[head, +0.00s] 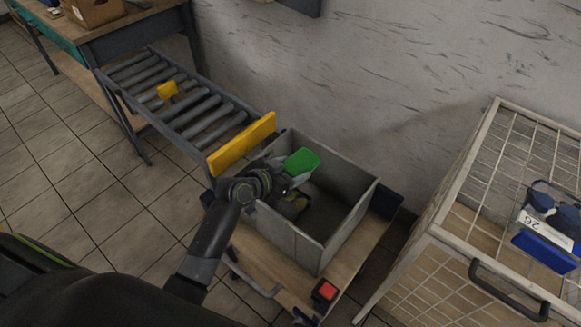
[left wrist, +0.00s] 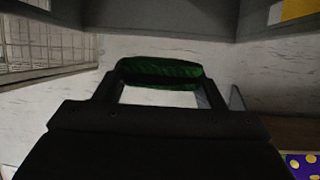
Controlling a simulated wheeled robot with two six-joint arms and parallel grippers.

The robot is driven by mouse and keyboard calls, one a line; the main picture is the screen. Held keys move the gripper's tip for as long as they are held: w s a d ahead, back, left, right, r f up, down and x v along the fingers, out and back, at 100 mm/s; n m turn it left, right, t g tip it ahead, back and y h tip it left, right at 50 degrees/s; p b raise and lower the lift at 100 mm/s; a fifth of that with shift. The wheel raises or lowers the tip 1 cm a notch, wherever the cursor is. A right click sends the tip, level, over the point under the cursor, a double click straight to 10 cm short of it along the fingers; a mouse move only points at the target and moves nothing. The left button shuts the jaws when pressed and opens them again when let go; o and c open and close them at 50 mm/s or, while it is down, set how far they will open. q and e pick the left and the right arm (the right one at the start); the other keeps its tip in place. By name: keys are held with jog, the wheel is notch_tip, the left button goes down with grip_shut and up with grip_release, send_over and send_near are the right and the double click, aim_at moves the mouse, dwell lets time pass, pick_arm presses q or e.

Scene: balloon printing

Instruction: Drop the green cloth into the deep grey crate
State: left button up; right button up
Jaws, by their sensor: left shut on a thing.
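The green cloth (head: 301,162) shows as a small folded block in the head view. My left gripper (head: 292,176) is shut on it and holds it over the deep grey crate (head: 352,225), near its left back side. In the left wrist view the cloth (left wrist: 158,71) spans the two fingertips. The crate is open-topped and stands on a wooden-topped cart. Something yellowish lies inside the crate, partly hidden by my left gripper. My right gripper is not in view.
A roller conveyor (head: 180,100) with a yellow end plate (head: 242,144) adjoins the crate's left side. A wire cage (head: 500,200) holding blue items stands at the right. A red button box (head: 325,291) sits on the cart's front edge. A wall rises behind.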

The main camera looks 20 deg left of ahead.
pick_arm(q)
notch_tip(320, 180, down, 4)
jog(key=b, duration=0.3)
jog(key=shift+a+f, duration=0.1)
jog(key=shift+f, duration=0.05)
jog(key=o, duration=1.1)
jog(key=shift+c, duration=0.2)
jog(key=v, duration=1.7)
jog(key=shift+s, duration=0.15)
